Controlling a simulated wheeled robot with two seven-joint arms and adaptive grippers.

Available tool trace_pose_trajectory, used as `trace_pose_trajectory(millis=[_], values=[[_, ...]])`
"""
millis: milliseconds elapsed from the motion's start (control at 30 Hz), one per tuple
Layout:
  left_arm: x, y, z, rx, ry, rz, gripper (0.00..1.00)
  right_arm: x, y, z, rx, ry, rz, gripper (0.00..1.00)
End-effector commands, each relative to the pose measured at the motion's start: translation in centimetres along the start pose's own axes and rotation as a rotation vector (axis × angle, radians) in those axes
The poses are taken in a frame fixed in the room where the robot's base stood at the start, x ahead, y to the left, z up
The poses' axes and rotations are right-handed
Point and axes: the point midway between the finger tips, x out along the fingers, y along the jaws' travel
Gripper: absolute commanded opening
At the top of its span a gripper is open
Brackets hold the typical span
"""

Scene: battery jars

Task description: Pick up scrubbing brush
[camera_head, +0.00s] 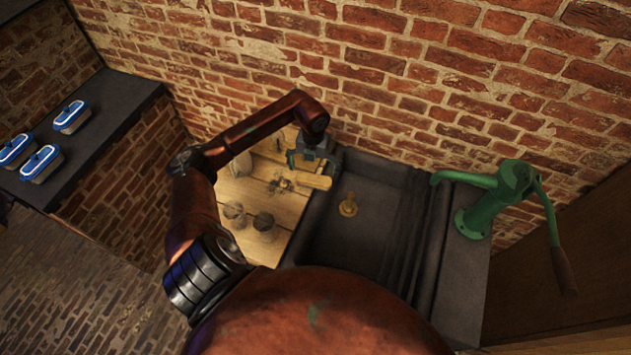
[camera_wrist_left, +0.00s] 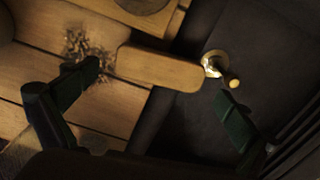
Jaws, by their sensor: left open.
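The scrubbing brush (camera_head: 315,181) lies on the wooden counter at the left edge of the sink. Its pale wooden handle (camera_wrist_left: 160,68) and dark, scraggly bristles (camera_wrist_left: 88,42) show in the left wrist view. The handle end reaches over the sink's edge. My left gripper (camera_head: 310,164) hangs above the brush. Its two dark green fingers (camera_wrist_left: 158,88) are spread wide, one on the bristle side and one over the sink, with the handle between them in the picture. Nothing is held. My right gripper is in neither view.
The dark sink (camera_head: 340,240) has a brass fitting (camera_head: 348,205) on its floor. A green hand pump (camera_head: 480,205) stands at the sink's right. Round jars (camera_head: 264,222) stand on the wooden counter (camera_head: 285,215). Several blue-lidded containers (camera_head: 72,117) sit on the left ledge. A brick wall is behind.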

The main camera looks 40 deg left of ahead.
Motion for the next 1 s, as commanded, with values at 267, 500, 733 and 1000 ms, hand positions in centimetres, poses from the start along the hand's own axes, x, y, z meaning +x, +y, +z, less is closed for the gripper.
trace_pose_trajectory(millis=[267, 500, 733, 1000], values=[[3.9, -0.3, -0.2, 0.001, 0.003, -0.002, 1.0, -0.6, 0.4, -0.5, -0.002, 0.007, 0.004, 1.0], [5.0, -0.3, -0.1, 0.003, 0.0, 0.001, 1.0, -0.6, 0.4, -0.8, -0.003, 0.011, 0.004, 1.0], [5.0, -0.4, -0.1, 0.004, 0.0, 0.001, 0.93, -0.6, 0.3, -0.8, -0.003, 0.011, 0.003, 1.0], [5.0, -0.4, -0.1, 0.004, 0.0, 0.001, 0.75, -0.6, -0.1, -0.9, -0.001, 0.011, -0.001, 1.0]])
